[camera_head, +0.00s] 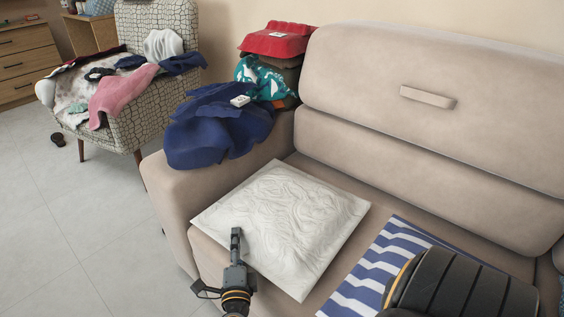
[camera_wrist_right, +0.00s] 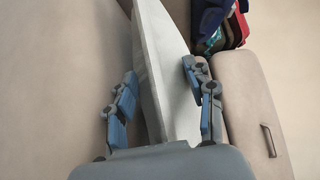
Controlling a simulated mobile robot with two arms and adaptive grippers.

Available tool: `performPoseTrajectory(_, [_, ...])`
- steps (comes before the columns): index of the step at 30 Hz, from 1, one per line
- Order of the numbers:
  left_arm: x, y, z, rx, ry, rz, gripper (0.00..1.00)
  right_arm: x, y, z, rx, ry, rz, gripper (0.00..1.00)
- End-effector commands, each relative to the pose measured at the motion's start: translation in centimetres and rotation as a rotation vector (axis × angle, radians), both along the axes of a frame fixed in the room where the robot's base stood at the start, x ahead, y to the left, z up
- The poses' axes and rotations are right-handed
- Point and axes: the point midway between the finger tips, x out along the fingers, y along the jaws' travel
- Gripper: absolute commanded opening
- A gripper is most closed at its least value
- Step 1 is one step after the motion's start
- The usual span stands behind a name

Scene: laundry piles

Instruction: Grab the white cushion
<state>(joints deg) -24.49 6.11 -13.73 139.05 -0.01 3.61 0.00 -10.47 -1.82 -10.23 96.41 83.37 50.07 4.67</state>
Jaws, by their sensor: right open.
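The white cushion (camera_head: 285,220) lies on the left end of the beige sofa's seat, with a wavy pattern embossed on its top. My right gripper (camera_head: 236,238) is at the cushion's front-left edge in the head view and covers a small part of it. In the right wrist view the right gripper (camera_wrist_right: 160,70) is open, with its blue-padded fingers on either side of the cushion (camera_wrist_right: 168,85), which shows edge-on. There are visible gaps beside the cushion, and I cannot tell whether either finger touches it. My left gripper is not in view.
A blue-and-white striped item (camera_head: 380,270) lies right of the cushion. Dark blue cloth (camera_head: 215,130) and a red item (camera_head: 277,40) are piled on the sofa's left arm. A patterned armchair (camera_head: 170,98) with clothes stands behind left. The floor at left is mostly clear.

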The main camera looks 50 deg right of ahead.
Motion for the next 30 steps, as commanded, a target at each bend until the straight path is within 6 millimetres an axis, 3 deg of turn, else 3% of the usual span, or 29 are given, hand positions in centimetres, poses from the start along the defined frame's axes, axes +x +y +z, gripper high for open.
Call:
performPoseTrajectory(2, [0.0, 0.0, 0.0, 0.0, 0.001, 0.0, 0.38, 0.0, 0.01, 0.0, 0.0, 0.0, 0.0, 0.54])
performPoseTrajectory(10, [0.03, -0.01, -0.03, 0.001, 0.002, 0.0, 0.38, -0.01, -0.01, -0.01, 0.0, 0.0, -0.001, 0.0])
performPoseTrajectory(30, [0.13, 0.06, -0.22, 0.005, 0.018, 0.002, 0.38, 0.01, -0.03, 0.2, -0.003, 0.0, -0.001, 0.0])
